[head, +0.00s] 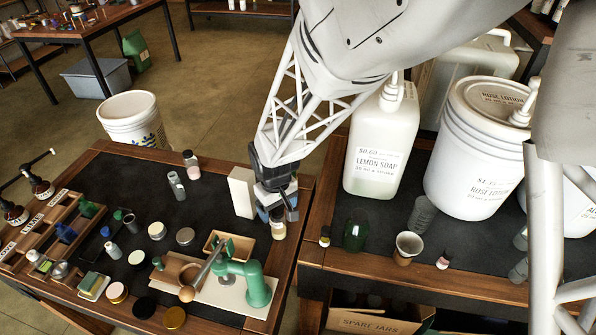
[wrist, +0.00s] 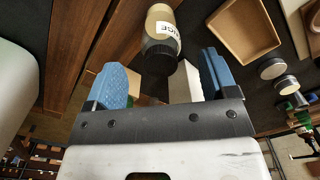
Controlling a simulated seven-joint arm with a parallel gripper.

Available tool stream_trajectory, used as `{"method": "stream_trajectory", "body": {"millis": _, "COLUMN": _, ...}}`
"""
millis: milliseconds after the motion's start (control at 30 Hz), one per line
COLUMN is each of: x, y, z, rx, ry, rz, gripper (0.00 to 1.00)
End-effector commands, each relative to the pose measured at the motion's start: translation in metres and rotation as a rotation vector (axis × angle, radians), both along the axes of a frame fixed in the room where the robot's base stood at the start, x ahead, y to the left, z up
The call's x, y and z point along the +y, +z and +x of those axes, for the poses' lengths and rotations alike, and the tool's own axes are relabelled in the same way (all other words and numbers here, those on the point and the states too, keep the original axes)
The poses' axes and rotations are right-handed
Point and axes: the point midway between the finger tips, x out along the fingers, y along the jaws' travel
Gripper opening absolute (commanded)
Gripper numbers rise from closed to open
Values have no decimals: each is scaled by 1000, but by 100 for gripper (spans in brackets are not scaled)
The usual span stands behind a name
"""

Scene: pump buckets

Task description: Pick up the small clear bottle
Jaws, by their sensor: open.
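A small clear bottle with pale yellowish contents, a dark cap and a white label shows in the wrist view (wrist: 163,22), just beyond my gripper (wrist: 160,72) and between the lines of its blue fingers. The fingers are wide apart with nothing gripped. In the head view my gripper (head: 278,207) is low over the right edge of the dark-topped table, and the bottle's lower part (head: 279,230) shows just below it. The gripper hides the bottle's top there. I cannot tell how far apart they are.
A white box (head: 241,192) stands close left of my gripper. A wooden tray (head: 228,249) and a green pump (head: 258,285) are in front. Another capped bottle (head: 191,165) and a clear cylinder (head: 176,187) stand farther back. A large lemon soap jug (head: 381,150) stands right.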

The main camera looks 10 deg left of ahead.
Motion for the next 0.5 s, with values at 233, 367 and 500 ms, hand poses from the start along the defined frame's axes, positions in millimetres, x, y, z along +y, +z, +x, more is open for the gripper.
{"method": "stream_trajectory", "body": {"millis": 233, "x": 0, "y": -3, "z": 0, "rx": 0, "ry": 0, "rz": 0, "gripper": 79}}
{"method": "stream_trajectory", "body": {"millis": 367, "x": 0, "y": -3, "z": 0, "rx": 0, "ry": 0, "rz": 0, "gripper": 79}}
{"method": "stream_trajectory", "body": {"millis": 500, "x": 0, "y": -9, "z": 0, "rx": 1, "ry": 0, "rz": -2, "gripper": 79}}
